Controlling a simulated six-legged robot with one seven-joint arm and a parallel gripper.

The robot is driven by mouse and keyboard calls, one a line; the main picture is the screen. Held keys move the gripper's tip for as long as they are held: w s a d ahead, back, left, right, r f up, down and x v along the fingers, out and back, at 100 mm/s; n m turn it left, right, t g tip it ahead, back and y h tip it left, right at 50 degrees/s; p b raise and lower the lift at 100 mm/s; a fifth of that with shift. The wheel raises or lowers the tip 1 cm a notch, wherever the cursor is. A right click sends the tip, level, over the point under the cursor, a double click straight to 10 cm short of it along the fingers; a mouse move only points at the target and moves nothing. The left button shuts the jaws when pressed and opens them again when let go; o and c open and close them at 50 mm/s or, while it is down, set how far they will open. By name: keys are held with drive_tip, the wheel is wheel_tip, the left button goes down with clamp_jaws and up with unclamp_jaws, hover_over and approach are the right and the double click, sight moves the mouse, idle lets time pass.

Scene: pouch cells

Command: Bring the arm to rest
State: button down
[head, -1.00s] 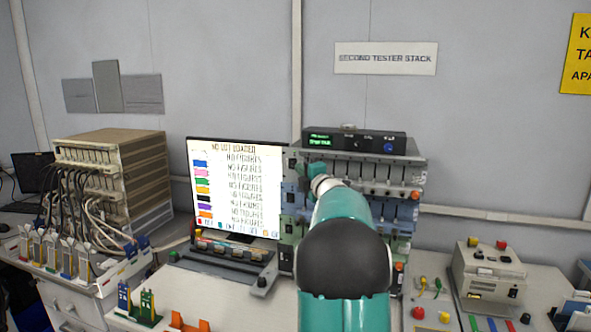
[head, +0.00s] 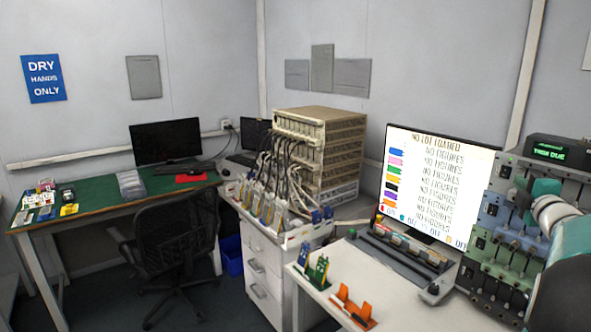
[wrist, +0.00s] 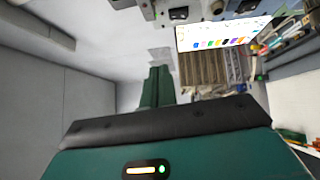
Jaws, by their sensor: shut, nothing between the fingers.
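My arm (head: 565,265), teal with a dark joint cover, reaches in from the right edge of the head view, in front of the tester stack. In the wrist view my gripper (wrist: 158,88) shows as two teal fingers side by side, shut with nothing between them. The dark band and teal housing of my wrist fill the lower part of that view. In the head view the fingertips cannot be clearly made out against the stack.
The tester stack (head: 495,255) stands at the right, beside a lit monitor (head: 435,180). Orange holders (head: 352,308) and green holders (head: 318,272) stand on the white bench. A cabled rack (head: 335,150), an office chair (head: 165,245) and a green-topped desk (head: 100,197) lie to the left.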

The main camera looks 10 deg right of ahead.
drive_tip(key=s+a+f+m+g, duration=0.1)
drive_tip(key=s+a+m+g, duration=0.3)
drive_tip(key=a, duration=0.7)
drive_tip(key=a+m+g, duration=0.1)
drive_tip(key=a+m, duration=0.6)
drive_tip(key=a, duration=0.5)
drive_tip(key=s+a+f+m+g+y, duration=0.1)
drive_tip(key=s+a+f+g+y, duration=0.1)
drive_tip(key=s+a+f, duration=0.3)
drive_tip(key=s+a+f+m+g+y, duration=0.1)
drive_tip(key=s+a+f, duration=0.4)
drive_tip(key=s+a, duration=0.5)
drive_tip(key=s+a+f+m+g+y, duration=0.1)
drive_tip(key=s+a+f+g+y, duration=0.2)
drive_tip(key=s+a, duration=0.4)
drive_tip(key=a+f+g, duration=0.1)
drive_tip(key=a+f, duration=0.1)
drive_tip(key=a, duration=0.2)
drive_tip(key=shift+s+a+f+m, duration=0.15)
drive_tip(key=shift+a+f+m, duration=0.1)
drive_tip(key=shift+f+m, duration=0.15)
drive_tip(key=shift+d, duration=0.25)
